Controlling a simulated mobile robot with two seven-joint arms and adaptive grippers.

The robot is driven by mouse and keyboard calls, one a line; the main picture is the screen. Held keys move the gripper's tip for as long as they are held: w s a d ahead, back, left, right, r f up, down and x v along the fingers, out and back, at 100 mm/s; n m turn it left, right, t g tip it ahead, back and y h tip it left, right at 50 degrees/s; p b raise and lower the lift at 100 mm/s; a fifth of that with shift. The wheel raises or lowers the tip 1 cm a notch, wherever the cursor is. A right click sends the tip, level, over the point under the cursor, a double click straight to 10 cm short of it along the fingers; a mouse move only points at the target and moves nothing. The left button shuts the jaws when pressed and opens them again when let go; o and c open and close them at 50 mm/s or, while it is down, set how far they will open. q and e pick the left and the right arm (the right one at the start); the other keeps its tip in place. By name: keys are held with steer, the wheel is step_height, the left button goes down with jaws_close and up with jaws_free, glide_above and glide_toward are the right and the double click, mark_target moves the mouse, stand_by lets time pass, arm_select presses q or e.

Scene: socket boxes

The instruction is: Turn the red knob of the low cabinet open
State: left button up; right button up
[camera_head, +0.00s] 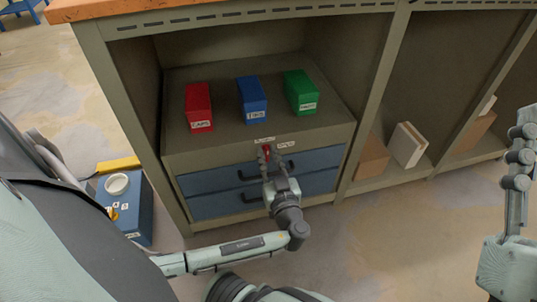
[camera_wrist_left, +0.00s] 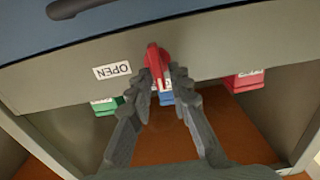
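The red knob (camera_head: 267,149) is on the upper front face of the low cabinet (camera_head: 190,154), just above the drawers. My left gripper (camera_head: 268,160) is at the knob, one finger on each side. In the left wrist view the fingertips (camera_wrist_left: 161,78) are close together and appear to press on the knob's sides. My right gripper (camera_head: 521,150) is at the right edge, away from the cabinet; its finger gap is not clear.
Red (camera_head: 199,106), blue (camera_head: 251,99) and green (camera_head: 300,91) boxes stand on the cabinet. Two blue drawers with dark handles are below the knob. A blue box (camera_head: 133,212) with a white round item is on the floor at left. Cartons (camera_head: 372,158) sit on the shelf at right.

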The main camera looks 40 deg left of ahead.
arm_select(q)
jaws_close()
